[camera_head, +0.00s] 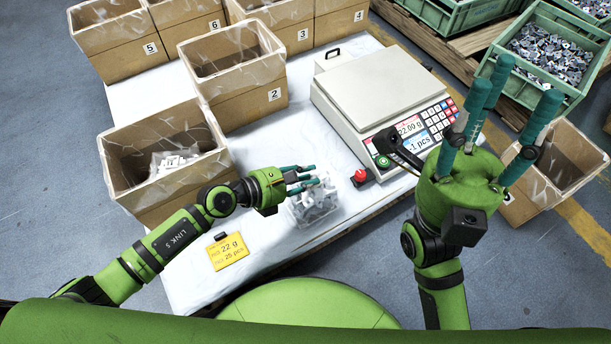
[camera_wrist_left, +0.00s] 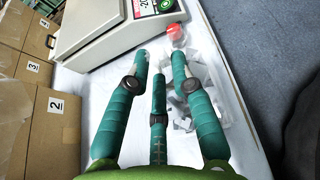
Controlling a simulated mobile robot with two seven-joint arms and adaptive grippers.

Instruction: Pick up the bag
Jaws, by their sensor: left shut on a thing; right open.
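A clear bag of small metal parts (camera_head: 315,204) is at the front of the white table. My left gripper (camera_head: 306,180) reaches in from the left and is shut on the bag's upper side. In the left wrist view the bag (camera_wrist_left: 205,90) shows behind and between the teal fingers (camera_wrist_left: 160,85), which hide part of it. I cannot tell whether the bag touches the table. My right gripper (camera_head: 508,125) is raised at the right with its fingers spread, open and empty.
Open cardboard boxes line the left and back; the near one (camera_head: 165,195) holds another bag (camera_head: 172,163). A yellow card (camera_head: 228,252) lies front left. Green crates (camera_head: 550,50) stand right.

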